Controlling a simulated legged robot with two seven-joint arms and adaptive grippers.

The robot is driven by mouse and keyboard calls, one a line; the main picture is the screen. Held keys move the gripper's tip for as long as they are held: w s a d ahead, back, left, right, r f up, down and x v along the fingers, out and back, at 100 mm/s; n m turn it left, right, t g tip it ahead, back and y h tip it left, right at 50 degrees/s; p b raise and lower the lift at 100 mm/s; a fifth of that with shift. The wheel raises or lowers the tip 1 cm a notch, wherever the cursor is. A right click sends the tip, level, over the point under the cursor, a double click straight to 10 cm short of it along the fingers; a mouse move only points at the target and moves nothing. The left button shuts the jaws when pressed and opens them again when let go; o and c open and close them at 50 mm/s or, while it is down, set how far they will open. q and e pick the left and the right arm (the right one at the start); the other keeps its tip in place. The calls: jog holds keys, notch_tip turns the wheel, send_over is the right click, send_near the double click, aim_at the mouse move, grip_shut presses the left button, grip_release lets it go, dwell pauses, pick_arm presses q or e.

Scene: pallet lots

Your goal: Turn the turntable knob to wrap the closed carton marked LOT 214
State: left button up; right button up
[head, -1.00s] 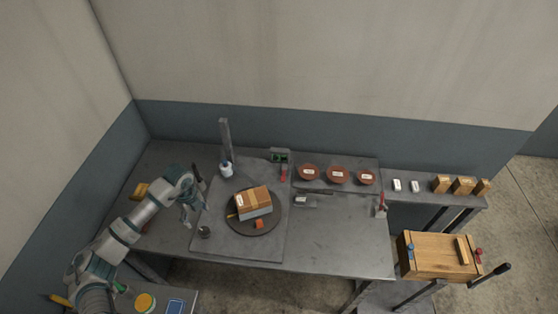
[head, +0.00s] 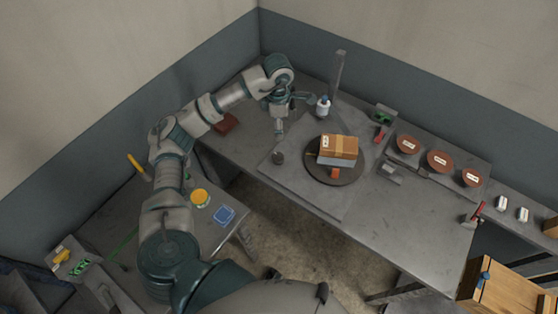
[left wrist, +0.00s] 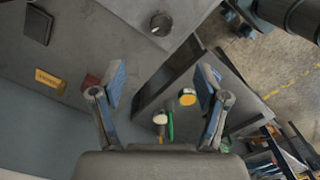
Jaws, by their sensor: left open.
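A brown carton (head: 338,145) with tape and a small white label sits closed on the round dark turntable (head: 322,176). Its lower sides look grey, and the label is too small to read. The dark knob (head: 278,157) stands on the grey base plate, left of the turntable; it also shows near the top of the left wrist view (left wrist: 160,23), with a pale mark on top. My left gripper (head: 291,113) is open and empty, behind the knob and apart from it. Both blue-padded fingers show in the left wrist view (left wrist: 162,80). My right gripper is not in view.
A post (head: 338,72) and white bottle (head: 323,107) stand behind the turntable. A green-faced box (head: 383,116) and red-brown discs (head: 408,144) lie to the right. A wooden crate (head: 505,292) is at lower right. A side table (head: 205,235) holds a yellow-lidded jar (head: 200,197).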

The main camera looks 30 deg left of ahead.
pick_arm(q)
jog(key=m, duration=0.2)
send_near(278, 156)
notch_tip(278, 156, down, 10)
jog(key=shift+r+p, duration=0.15)
jog(key=shift+p, duration=0.15)
jog(key=c, duration=1.2)
